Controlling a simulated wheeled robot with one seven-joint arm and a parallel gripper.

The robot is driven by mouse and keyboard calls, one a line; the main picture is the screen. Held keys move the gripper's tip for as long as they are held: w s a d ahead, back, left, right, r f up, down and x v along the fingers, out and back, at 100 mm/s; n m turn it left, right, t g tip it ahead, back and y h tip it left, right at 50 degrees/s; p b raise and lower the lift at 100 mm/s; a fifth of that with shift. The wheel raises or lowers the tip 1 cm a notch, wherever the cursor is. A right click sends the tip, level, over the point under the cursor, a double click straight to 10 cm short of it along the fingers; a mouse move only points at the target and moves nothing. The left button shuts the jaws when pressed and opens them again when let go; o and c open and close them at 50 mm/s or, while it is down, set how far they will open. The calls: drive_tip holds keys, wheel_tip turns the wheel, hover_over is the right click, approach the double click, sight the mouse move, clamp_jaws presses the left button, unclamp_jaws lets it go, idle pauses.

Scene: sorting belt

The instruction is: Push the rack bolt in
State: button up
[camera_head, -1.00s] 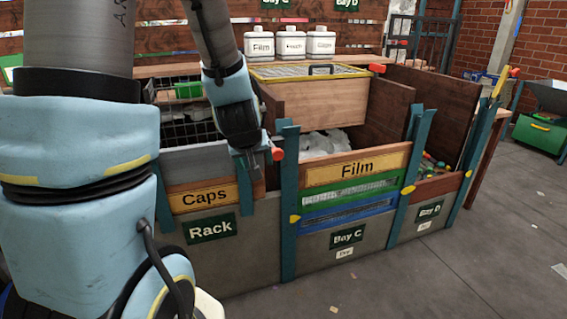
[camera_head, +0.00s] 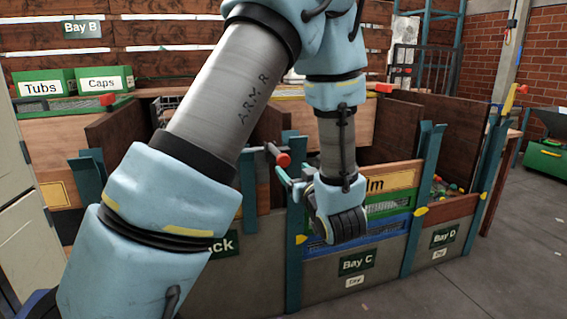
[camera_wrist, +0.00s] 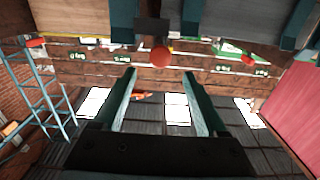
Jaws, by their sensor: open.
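The rack bolt shows as a red knob (camera_head: 283,159) on a thin grey rod, sticking out beside the teal post between the Rack and Bay C. In the wrist view the round red knob (camera_wrist: 161,57) sits below a dark block, just beyond and between my fingertips. My gripper (camera_head: 286,180) is open and empty, just below and in front of the knob. The wrist view shows its two teal fingers (camera_wrist: 160,76) spread apart, with nothing between them. I cannot tell whether a finger touches the knob. My arm hides much of the Rack front and its sign (camera_head: 224,243).
The teal post (camera_head: 293,245) stands close by my gripper. The Bay C front (camera_head: 375,245) is behind my wrist, with Bay D (camera_head: 440,235) to the right. Tubs and Caps bins (camera_head: 105,79) stand at the back left.

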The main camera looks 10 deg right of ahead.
sight(284, 160)
drive_tip(key=w, duration=0.5)
drive_tip(key=w+a, duration=0.1)
drive_tip(key=w, duration=0.2)
drive_tip(key=shift+w+p, duration=0.3)
drive_tip(key=shift+w, duration=0.05)
drive_tip(key=shift+a, duration=0.1)
drive_tip(key=shift+c, duration=0.4)
clamp_jaws()
idle(0.4)
